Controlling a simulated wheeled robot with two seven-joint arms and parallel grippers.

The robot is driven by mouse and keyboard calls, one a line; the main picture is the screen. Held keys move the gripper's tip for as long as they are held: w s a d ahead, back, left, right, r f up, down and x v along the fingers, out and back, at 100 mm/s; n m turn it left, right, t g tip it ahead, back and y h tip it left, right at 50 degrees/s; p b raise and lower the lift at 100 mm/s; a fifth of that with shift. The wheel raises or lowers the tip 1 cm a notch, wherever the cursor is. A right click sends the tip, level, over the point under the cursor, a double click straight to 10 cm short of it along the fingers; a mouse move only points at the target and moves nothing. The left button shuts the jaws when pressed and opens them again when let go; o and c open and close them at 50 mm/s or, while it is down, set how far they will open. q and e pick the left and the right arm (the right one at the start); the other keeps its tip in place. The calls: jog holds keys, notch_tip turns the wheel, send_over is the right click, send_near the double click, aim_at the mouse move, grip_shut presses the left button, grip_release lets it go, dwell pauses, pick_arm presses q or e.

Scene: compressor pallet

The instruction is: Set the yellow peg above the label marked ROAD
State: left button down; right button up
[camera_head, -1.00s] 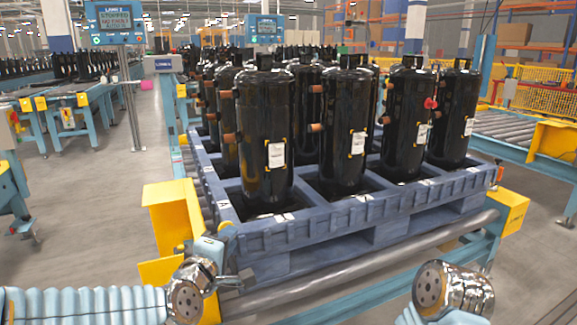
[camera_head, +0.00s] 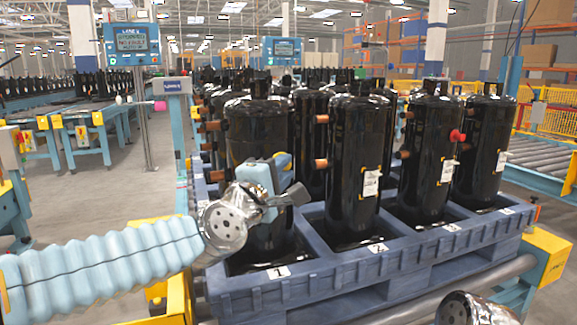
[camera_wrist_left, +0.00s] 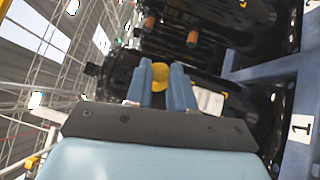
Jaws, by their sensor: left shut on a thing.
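My left gripper (camera_head: 282,172) is in front of the nearest left black compressor (camera_head: 262,122) and covers part of it. In the left wrist view its blue fingers (camera_wrist_left: 166,78) are shut on the yellow peg (camera_wrist_left: 178,76), a small rounded piece. The dark compressor lies behind the fingers, with a white label (camera_wrist_left: 208,101) partly visible beside the right finger. Whether the peg touches the compressor cannot be told. Similar white labels are on the other compressors, one on the middle one (camera_head: 371,183); their print is too small to read.
The blue pallet (camera_head: 330,290) holds several compressors in compartments, with small number plates (camera_head: 278,272) along its front edge. A red piece (camera_head: 457,136) is on a compressor at right. Copper pipe stubs (camera_head: 321,164) stick out sideways. A status screen (camera_head: 131,40) stands at left.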

pick_arm(q)
jog(key=shift+w+a+b, duration=0.3)
jog(key=shift+w+b, duration=0.15)
jog(key=shift+w, duration=0.4)
jog(key=shift+w+a+b, duration=0.3)
jog(key=shift+w+b, duration=0.2)
jog(key=shift+w, duration=0.3)
jog(key=shift+w+a+b, duration=0.3)
jog(key=shift+w+b, duration=0.15)
jog(key=shift+w, duration=0.4)
jog(key=shift+w+a+b, duration=0.25)
jog(key=shift+w+b, duration=0.2)
jog(key=shift+w, duration=0.2)
dwell(0.9)
